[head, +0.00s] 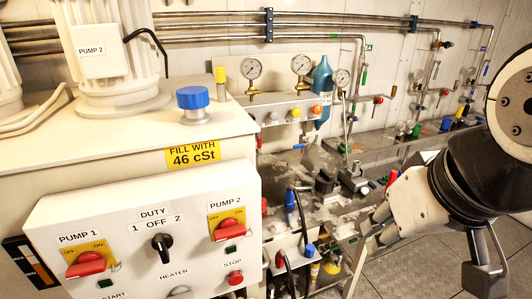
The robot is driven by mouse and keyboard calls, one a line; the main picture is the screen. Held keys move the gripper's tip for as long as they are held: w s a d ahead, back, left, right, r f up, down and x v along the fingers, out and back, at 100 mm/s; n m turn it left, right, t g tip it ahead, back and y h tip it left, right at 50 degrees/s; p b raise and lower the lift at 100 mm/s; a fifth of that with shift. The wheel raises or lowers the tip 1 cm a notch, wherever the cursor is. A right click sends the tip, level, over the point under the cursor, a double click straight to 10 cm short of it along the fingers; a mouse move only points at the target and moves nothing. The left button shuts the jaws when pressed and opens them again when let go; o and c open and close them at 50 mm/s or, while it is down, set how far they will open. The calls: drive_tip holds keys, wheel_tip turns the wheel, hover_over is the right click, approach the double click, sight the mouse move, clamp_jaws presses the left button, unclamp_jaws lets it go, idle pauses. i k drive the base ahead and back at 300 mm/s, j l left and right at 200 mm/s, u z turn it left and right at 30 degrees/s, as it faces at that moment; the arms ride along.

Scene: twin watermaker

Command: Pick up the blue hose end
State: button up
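A blue hose end (290,200) stands upright at the middle of the head view, just right of the control panel, with a dark hose near it. A second small blue piece (310,250) shows lower down; I cannot tell whether it belongs to a hose. My arm comes in from the right, and my gripper (368,238) seems to be at its lower left end, right of the blue hose end and apart from it in the picture. Its fingers are small and partly merge with the background, so I cannot tell whether it is open or shut.
A white control panel (150,235) with red switches fills the lower left. A pump cabinet (80,145) with a blue cap (193,97) stands behind it. A cluttered wet bench (335,160) carries fittings below gauges and a blue bottle (322,85). Grey floor (425,270) is open at lower right.

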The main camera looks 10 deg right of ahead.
sight(289, 198)
drive_tip(key=i+l, duration=0.8)
drive_tip(key=l, duration=0.2)
